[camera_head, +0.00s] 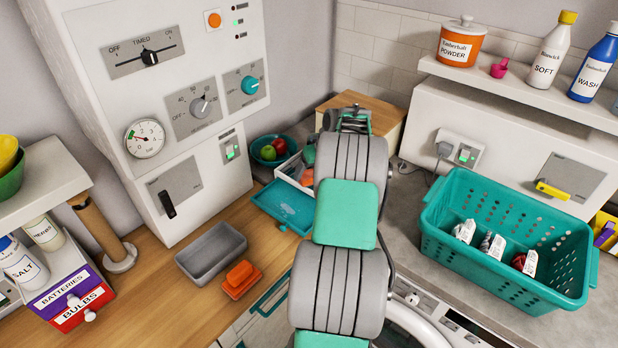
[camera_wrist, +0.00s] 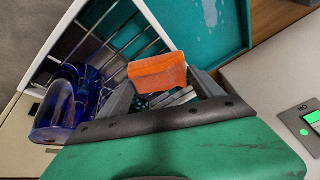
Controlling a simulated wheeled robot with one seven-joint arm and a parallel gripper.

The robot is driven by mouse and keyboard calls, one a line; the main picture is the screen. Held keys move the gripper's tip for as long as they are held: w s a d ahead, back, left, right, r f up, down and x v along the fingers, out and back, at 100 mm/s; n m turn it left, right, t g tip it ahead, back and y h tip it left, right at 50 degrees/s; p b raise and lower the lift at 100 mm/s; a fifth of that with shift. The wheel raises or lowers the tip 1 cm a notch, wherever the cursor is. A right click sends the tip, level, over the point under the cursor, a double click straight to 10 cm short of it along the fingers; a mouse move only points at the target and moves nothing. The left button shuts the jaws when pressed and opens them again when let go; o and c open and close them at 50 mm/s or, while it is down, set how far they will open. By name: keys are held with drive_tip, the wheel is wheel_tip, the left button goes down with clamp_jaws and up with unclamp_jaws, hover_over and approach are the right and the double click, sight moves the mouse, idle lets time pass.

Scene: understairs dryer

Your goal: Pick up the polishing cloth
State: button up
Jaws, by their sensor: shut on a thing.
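In the wrist view my gripper (camera_wrist: 160,88) has its grey fingers on an orange folded piece (camera_wrist: 157,72), which looks like the polishing cloth. The piece sits at the fingertips, above a white wire rack (camera_wrist: 142,12). Another orange, block-like item (camera_head: 240,279) lies on the wooden counter beside a grey tray (camera_head: 211,254). I cannot tell what it is.
A teal tray (camera_head: 284,206) lies beside the rack, and a teal bowl of fruit (camera_head: 268,152) is behind. A teal basket (camera_head: 508,274) with small packets stands at right. White control panels rise at left.

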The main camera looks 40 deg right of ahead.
drive_tip(key=shift+c, duration=0.9)
drive_tip(key=shift+r, duration=0.15)
drive_tip(key=shift+r+b, duration=0.3)
drive_tip(key=shift+b, duration=0.15)
drive_tip(key=s+a+r+b, duration=0.5)
drive_tip(key=s+a+r, duration=0.4)
drive_tip(key=r, duration=0.3)
drive_tip(key=shift+s, duration=0.85)
